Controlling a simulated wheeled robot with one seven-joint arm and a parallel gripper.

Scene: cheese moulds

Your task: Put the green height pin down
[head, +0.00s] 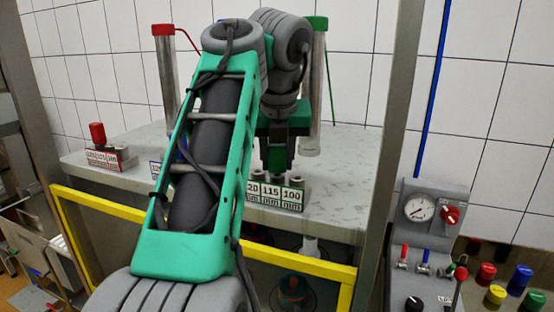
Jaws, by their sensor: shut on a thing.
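My gripper (277,165) points down over the small height rack (275,200) near the front edge of the marble table. It is shut, and its dark fingers and my arm hide most of what it holds. A bit of green shows between the fingers, taken to be the green height pin (278,158). The rack has grey round sockets and white labels, with 115 and 100 readable and the left one partly covered. The fingertips are just above the middle socket, the 115 one. I cannot tell whether the pin's lower end is in it.
A similar rack (103,157) with a red pin (97,133) stands at the left; a third rack is mostly behind my arm. A red-topped cylinder (168,70) and a green-topped cylinder (314,90) stand at the back. A yellow rail (300,262) runs below the table; a control panel (430,235) is right.

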